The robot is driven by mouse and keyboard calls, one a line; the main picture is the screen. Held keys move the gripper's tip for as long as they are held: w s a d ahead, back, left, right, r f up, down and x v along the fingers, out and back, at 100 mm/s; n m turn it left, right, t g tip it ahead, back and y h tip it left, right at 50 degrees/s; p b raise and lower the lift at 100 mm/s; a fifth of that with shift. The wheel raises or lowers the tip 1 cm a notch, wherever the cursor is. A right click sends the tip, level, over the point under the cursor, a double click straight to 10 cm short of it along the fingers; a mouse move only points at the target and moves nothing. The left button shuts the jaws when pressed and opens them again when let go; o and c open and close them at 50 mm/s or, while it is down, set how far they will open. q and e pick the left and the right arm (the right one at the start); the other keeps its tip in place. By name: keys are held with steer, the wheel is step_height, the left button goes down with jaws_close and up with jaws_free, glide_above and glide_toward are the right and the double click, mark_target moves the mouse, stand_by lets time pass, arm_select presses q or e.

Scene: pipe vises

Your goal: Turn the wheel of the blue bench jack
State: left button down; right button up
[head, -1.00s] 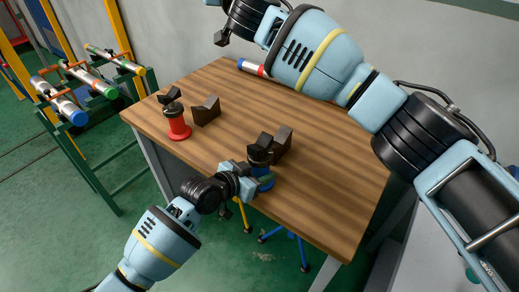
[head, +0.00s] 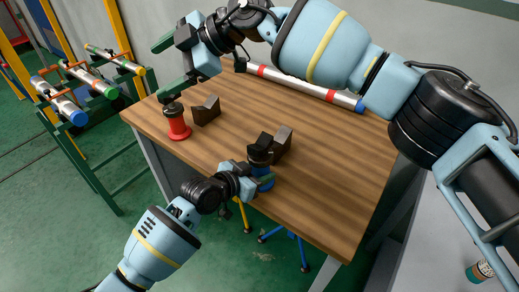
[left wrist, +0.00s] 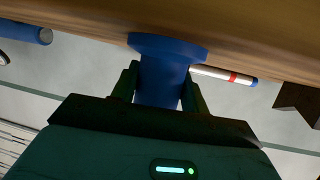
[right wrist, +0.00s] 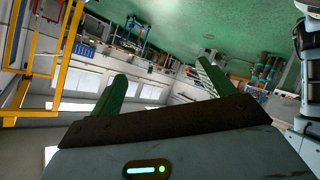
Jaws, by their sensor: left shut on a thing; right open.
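The blue bench jack (head: 267,183) stands on the wooden table near its front edge, with a black V-shaped head (head: 262,148) on top. My left gripper (head: 258,180) is at the jack from the front. In the left wrist view its fingers are shut on either side of the blue body (left wrist: 163,85), just off the wider blue flange (left wrist: 167,46) at the table. I cannot make out a separate wheel. My right gripper (head: 168,66) is open and empty, raised above the table's back left corner, near the red jack (head: 178,127); the right wrist view shows only the room.
Dark angled blocks stand beside the red jack (head: 207,110) and the blue jack (head: 282,142). A silver pipe with red bands (head: 297,85) lies along the table's back edge. Pipes rest on a green rack (head: 98,80) at the left. The table's right half (head: 340,160) is clear.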

steer(key=d+f+h, duration=0.6)
steer(key=d+f, duration=0.1)
steer(key=h, duration=0.6)
glide_toward(260, 146)
steer(key=shift+m, duration=0.3)
steer(key=f, duration=1.1)
steer(key=shift+w+a+f, duration=0.2)
steer(key=shift+f, duration=0.05)
steer(key=c, duration=1)
